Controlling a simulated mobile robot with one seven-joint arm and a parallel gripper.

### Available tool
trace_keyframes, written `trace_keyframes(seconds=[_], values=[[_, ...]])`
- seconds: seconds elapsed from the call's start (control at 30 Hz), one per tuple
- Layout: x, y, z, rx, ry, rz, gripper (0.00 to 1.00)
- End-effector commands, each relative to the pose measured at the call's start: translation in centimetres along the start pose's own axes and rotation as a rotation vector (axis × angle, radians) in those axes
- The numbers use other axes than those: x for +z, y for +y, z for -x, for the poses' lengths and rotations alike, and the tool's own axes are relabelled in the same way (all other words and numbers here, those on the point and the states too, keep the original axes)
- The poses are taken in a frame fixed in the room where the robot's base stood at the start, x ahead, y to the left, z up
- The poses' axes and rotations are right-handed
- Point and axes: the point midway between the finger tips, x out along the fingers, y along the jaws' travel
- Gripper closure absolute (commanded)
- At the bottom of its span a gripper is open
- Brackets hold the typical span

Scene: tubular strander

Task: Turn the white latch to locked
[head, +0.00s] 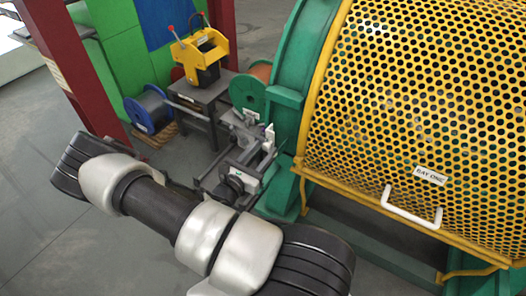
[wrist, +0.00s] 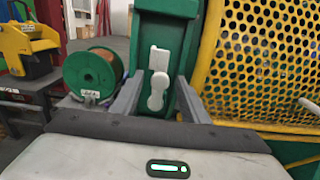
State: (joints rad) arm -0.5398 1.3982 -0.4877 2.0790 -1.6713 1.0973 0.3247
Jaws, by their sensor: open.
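The white latch (wrist: 157,88) shows in the wrist view on a green upright post of the machine. Its long white handle stands roughly upright, with a rounded lower end, and a white block sits at its top. My gripper (wrist: 158,82) is open, with one grey finger on each side of the latch's lower part. Nothing is held, and I cannot tell whether a finger touches the latch. In the head view my gripper (head: 256,150) reaches to the green frame beside the yellow guard, and the latch is too small there to make out surely.
The yellow perforated guard (head: 420,110) with a white handle (head: 410,210) lies to the right. A green spool (wrist: 90,73) is left of the latch.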

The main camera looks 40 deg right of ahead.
Motion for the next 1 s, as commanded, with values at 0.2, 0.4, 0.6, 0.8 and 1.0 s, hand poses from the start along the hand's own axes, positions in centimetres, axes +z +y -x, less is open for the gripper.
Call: trace_keyframes(seconds=[0.2, 0.4, 0.6, 0.8, 1.0], values=[[0.03, -0.05, -0.43, -0.001, 0.0, 0.0, 0.59], [0.02, -0.04, -0.39, -0.001, 0.0, 0.0, 0.73], [0.02, -0.04, -0.37, -0.001, 0.0, 0.0, 1.0], [0.02, -0.01, -0.31, 0.0, 0.0, -0.001, 1.0], [0.0, 0.32, 0.36, 0.002, 0.0, -0.02, 1.0]])
